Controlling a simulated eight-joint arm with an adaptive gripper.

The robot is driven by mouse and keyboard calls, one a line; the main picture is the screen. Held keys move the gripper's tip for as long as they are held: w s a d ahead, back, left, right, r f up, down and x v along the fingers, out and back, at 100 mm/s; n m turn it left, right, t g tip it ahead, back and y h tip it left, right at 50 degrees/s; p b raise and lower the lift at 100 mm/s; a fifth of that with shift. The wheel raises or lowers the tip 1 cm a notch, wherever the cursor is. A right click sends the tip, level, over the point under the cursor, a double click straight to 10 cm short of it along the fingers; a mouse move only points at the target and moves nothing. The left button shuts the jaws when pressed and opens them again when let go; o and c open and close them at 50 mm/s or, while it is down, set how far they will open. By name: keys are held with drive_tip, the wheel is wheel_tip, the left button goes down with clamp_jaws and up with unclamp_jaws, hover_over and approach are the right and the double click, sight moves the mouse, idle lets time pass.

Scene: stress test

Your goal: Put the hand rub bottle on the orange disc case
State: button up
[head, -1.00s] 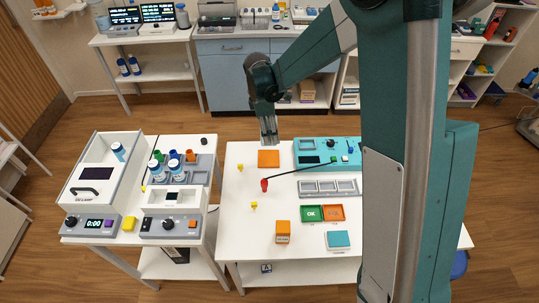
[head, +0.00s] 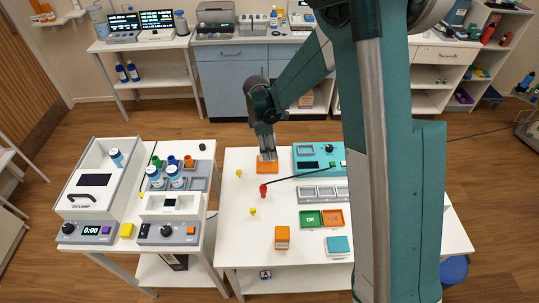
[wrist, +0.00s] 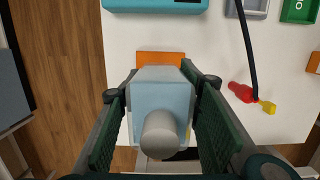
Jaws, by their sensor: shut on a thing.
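The hand rub bottle (wrist: 162,100) is pale blue with a greyish pump or cap (wrist: 159,133). In the wrist view it sits between the two fingers of my gripper (wrist: 162,108), which are shut on its sides. The orange disc case (wrist: 160,58) lies flat on the white table, partly hidden behind the bottle. In the head view my gripper (head: 267,153) is at the orange disc case (head: 266,170) and covers its far part. The bottle is hard to make out there. I cannot tell whether its base touches the case.
A red piece (head: 263,191) with a black cable lies in front of the case. Small yellow pieces (head: 252,211) lie nearby. A teal device (head: 318,158) and grey tray (head: 322,194) stand to the right.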

drive_tip(key=shift+f, duration=1.8)
drive_tip(key=shift+f+b, duration=0.2)
drive_tip(key=shift+b, duration=0.1)
drive_tip(key=o, duration=1.2)
drive_tip(key=shift+r, duration=0.3)
drive_tip(key=r, duration=0.4)
drive_tip(key=a+r, duration=0.1)
drive_tip(key=r, duration=0.2)
drive_tip(key=r+p, duration=0.1)
drive_tip(key=r, duration=0.3)
drive_tip(key=shift+a+r, duration=0.35)
